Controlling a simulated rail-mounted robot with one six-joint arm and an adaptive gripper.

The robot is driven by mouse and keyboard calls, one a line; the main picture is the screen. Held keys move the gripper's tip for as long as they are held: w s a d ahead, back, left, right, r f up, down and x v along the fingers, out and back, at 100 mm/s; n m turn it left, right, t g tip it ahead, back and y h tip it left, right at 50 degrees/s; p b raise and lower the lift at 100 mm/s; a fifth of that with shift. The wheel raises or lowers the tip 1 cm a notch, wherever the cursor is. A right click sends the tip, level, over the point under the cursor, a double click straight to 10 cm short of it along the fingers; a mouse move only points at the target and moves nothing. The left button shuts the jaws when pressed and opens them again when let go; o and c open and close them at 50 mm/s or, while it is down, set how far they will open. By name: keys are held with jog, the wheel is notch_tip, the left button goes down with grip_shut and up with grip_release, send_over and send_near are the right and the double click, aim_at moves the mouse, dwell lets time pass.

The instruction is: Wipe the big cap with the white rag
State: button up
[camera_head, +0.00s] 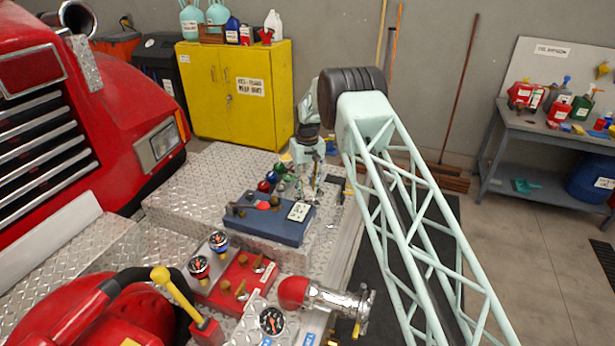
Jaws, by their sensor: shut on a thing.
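My gripper (308,182) is at the far end of the bumper deck, pointing down, just beyond the blue box. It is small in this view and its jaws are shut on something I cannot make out. I cannot clearly pick out the white rag. A large rounded red cap (293,292) sits on the left end of a chrome fitting at the front; I cannot tell if this is the big cap. Several small red, blue and green caps (263,186) stand on the deck just left of my gripper, far from the red cap.
A blue box (270,226) with a red-handled tool and a label lies on the diamond-plate deck (205,180). A red panel with gauges (235,280), a yellow-knobbed lever (172,287) and the chrome fitting (335,299) crowd the front. A yellow cabinet (215,105) stands behind.

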jog(key=shift+w+d+b, duration=0.15)
jog(key=shift+w+d, duration=0.15)
jog(key=shift+w, duration=0.6)
jog(key=shift+w+d+b, duration=0.15)
jog(key=shift+w+d, duration=0.1)
jog(key=shift+w, duration=0.65)
jog(key=shift+w+r, duration=0.1)
jog(key=shift+w, duration=0.05)
jog(key=shift+w+d, duration=0.2)
jog(key=shift+w, duration=0.3)
jog(key=shift+w+d, duration=0.15)
jog(key=shift+w, duration=0.4)
jog(key=shift+f+b, duration=0.2)
jog(key=shift+b, duration=0.1)
jog(key=shift+s, duration=0.1)
jog(key=shift+s+a+b, duration=0.35)
jog(key=shift+s, duration=0.85)
jog(key=shift+s+a+b, duration=0.35)
jog(key=shift+s, duration=0.8)
jog(key=shift+s+a+b, duration=0.35)
jog(key=shift+s, duration=0.85)
jog(key=shift+r+p, duration=1)
jog(key=shift+r, duration=3.2)
